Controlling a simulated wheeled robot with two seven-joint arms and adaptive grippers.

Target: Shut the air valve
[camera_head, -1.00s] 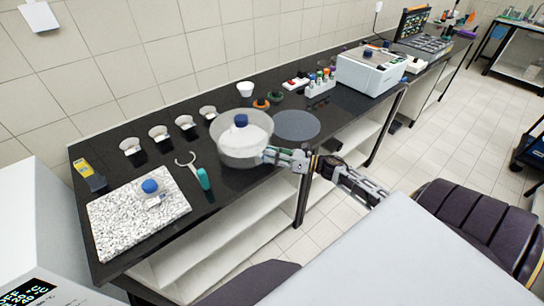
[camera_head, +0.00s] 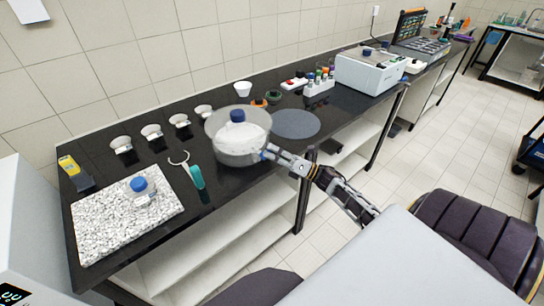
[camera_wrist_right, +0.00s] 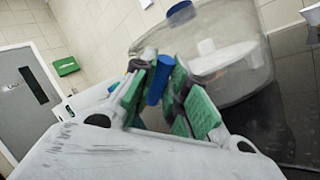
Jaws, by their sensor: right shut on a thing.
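A clear round desiccator (camera_head: 226,152) stands on the black bench. A blue knob (camera_head: 237,116) tops it, and something white shows inside. At its right side is a small blue piece that I take for the air valve (camera_wrist_right: 158,82). My right gripper (camera_head: 268,153) is at that side of the desiccator. In the right wrist view its green-padded fingers (camera_wrist_right: 160,90) are shut on the blue valve piece, close against the clear wall. The fingers partly cover the valve, and I cannot tell its exact turn. My left gripper is not in view.
A grey round mat (camera_head: 296,124) lies right of the desiccator. A teal-handled tool (camera_head: 195,176) and a speckled slab (camera_head: 110,230) with a blue-capped jar (camera_head: 140,187) lie left. Several small white dishes stand behind. A white box device (camera_head: 368,74) is farther right.

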